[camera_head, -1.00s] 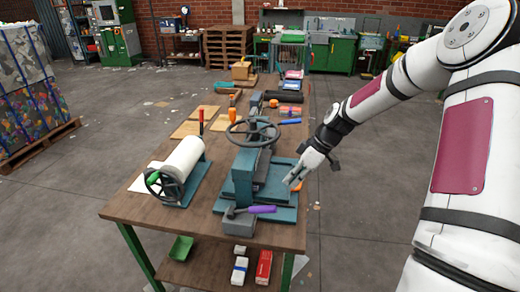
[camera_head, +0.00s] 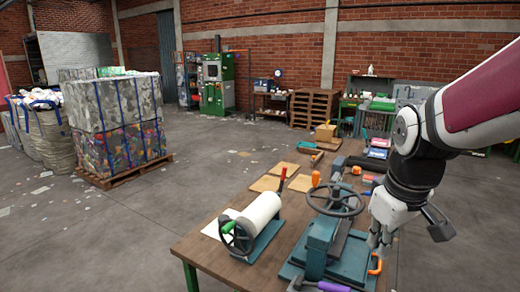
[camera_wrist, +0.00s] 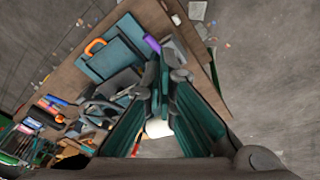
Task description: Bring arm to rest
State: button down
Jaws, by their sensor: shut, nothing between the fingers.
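My gripper (camera_head: 377,238) is at the right of the head view, beside the right side of the teal press (camera_head: 318,245) with its dark handwheel. It is shut and empty. The wooden workbench (camera_head: 205,255) runs away from me under the press. My white arm with a dark red panel comes in from the right edge. An orange handle (camera_head: 375,264) shows just below my fingers; whether they touch is unclear.
A white roller with a handwheel (camera_head: 262,212) stands left of the press. A purple-handled hammer (camera_head: 332,287) lies at the near edge. Wrapped bales (camera_head: 115,125) stand on a pallet at the left. Open floor lies left of the bench.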

jog(key=s+a+r+m+t, duration=0.1)
jog(key=s+r+m, duration=0.1)
jog(key=s, duration=0.4)
jog(key=s+a+r+m+t, duration=0.1)
jog(key=s+a+r+m, duration=0.1)
jog(key=s, duration=0.5)
jog(key=shift+a+r+m+t+b, duration=0.3)
jog(key=shift+r+m+t, duration=0.1)
jog(key=shift+r, duration=0.25)
